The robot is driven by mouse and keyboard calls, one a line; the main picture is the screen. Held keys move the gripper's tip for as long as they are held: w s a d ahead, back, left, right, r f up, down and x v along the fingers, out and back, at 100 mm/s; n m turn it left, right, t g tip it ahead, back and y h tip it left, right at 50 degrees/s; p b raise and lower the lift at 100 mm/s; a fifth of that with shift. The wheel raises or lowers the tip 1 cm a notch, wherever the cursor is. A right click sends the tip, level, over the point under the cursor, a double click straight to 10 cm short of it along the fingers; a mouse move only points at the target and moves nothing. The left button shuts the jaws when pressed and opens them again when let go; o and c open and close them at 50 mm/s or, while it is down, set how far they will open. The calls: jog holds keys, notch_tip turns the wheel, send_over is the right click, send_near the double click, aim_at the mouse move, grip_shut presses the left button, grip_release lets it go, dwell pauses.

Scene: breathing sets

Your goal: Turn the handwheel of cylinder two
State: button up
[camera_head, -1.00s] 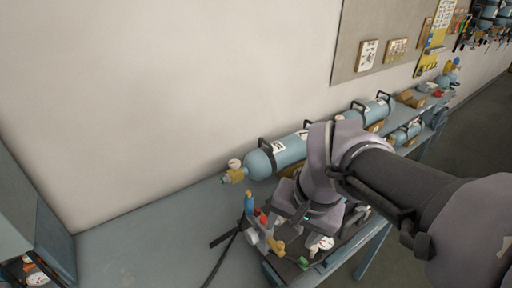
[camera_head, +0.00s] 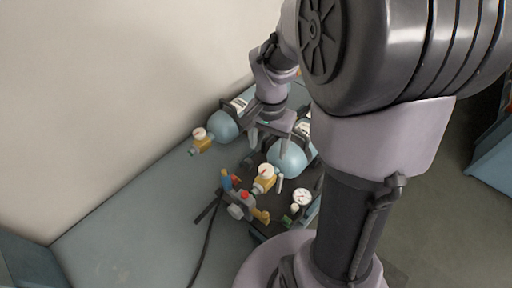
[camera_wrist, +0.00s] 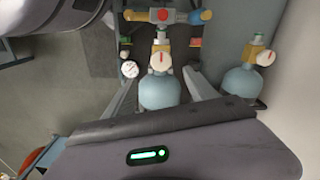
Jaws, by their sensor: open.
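A blue cylinder (camera_head: 287,156) lies on the bench, with a brass valve (camera_head: 263,185) and a white round wheel (camera_head: 266,170) with a red mark at its end. My gripper (camera_head: 268,147) is open above this cylinder. In the wrist view my open fingers (camera_wrist: 163,88) are on either side of the cylinder (camera_wrist: 160,93), and its white wheel (camera_wrist: 161,61) is just beyond them. Contact cannot be told. A second blue cylinder (camera_head: 224,126) with its own white wheel (camera_head: 200,134) lies nearer the wall. I cannot read which cylinder is number two.
A manifold with blue, red and yellow parts (camera_head: 240,203) sits in front of the near cylinder's valve. A small gauge (camera_head: 302,197) stands beside it. A black hose (camera_head: 207,245) runs over the bench (camera_head: 135,235). The bench's left part is clear.

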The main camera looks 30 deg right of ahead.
aim_at(266, 169)
notch_tip(266, 169, down, 11)
jog(key=shift+w+r+b, duration=0.1)
jog(key=shift+w+b, duration=0.05)
jog(key=shift+b, duration=0.85)
jog(key=c, duration=1.4)
jog(key=shift+n, duration=0.3)
jog(key=n, duration=0.5)
jog(key=shift+n, duration=0.3)
jog(key=n, duration=0.5)
jog(key=shift+n+p, duration=0.3)
jog(key=shift+p, duration=0.05)
